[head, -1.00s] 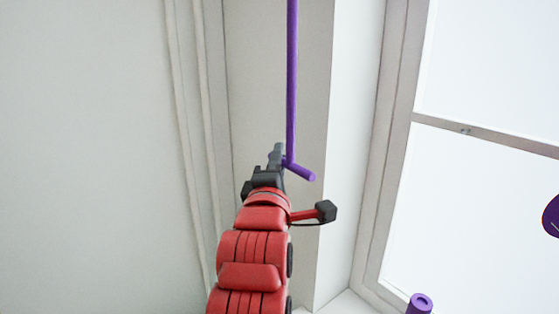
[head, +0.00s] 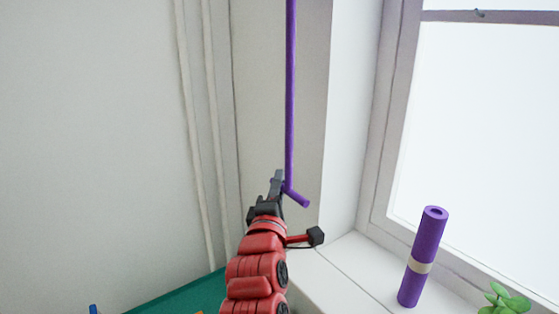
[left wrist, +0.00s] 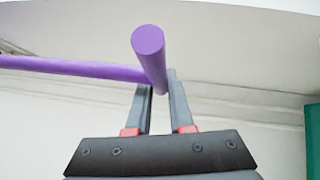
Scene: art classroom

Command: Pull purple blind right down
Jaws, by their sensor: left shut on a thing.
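The purple blind's pull rod (head: 291,90) hangs down from above the top edge of the head view and ends in a short handle (head: 297,198) bent toward the lower right. My left gripper (head: 279,182) is shut on this handle near the bend. In the left wrist view, the round end of the purple handle (left wrist: 148,42) points toward the camera, with the gripper's fingers (left wrist: 160,95) on either side of it. The blind itself is not in view. My right gripper is not in view.
A purple roll (head: 422,258) with a pale band stands on the white window sill (head: 345,275) at the right. A green plant (head: 506,300) is at the lower right corner. A green surface (head: 190,298) lies at lower left. The window (head: 480,120) fills the right side.

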